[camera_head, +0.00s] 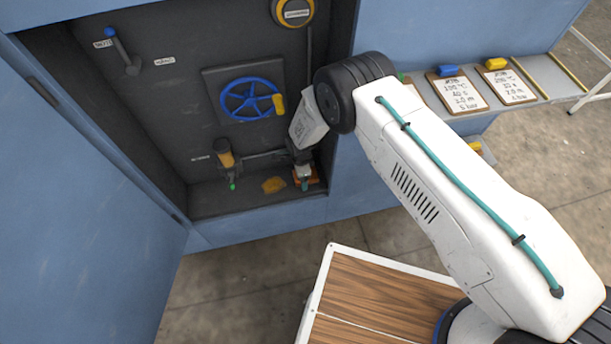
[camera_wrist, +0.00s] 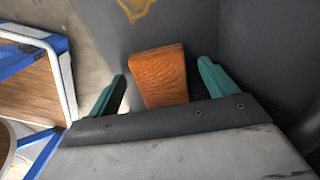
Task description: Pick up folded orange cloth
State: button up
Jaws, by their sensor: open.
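The folded orange cloth (camera_wrist: 158,75) shows in the wrist view as a textured block on the dark grey cabinet floor. In the head view only a small part of it (camera_head: 314,178) shows, at the right end of the cabinet floor, mostly hidden by my gripper (camera_head: 303,180). In the wrist view my gripper (camera_wrist: 163,70) is open, with one teal finger on each side of the cloth. A gap shows between the cloth and each finger. The near end of the cloth is hidden behind the gripper body.
An orange-yellow stain (camera_head: 274,184) marks the floor left of the cloth. A valve with an orange handle (camera_head: 226,158) and a blue handwheel (camera_head: 250,99) stand nearby. The open blue door (camera_head: 80,200) is at left.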

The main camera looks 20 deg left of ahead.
jog(key=c, duration=1.2)
jog(key=shift+o, duration=0.2)
jog(key=shift+r, duration=0.75)
notch_tip(320, 180, up, 2)
jog(key=shift+r, duration=0.2)
jog(key=s+d+r, duration=0.1)
jog(key=s+d, duration=0.7)
jog(key=s, duration=0.5)
jog(key=shift+s+d, duration=0.25)
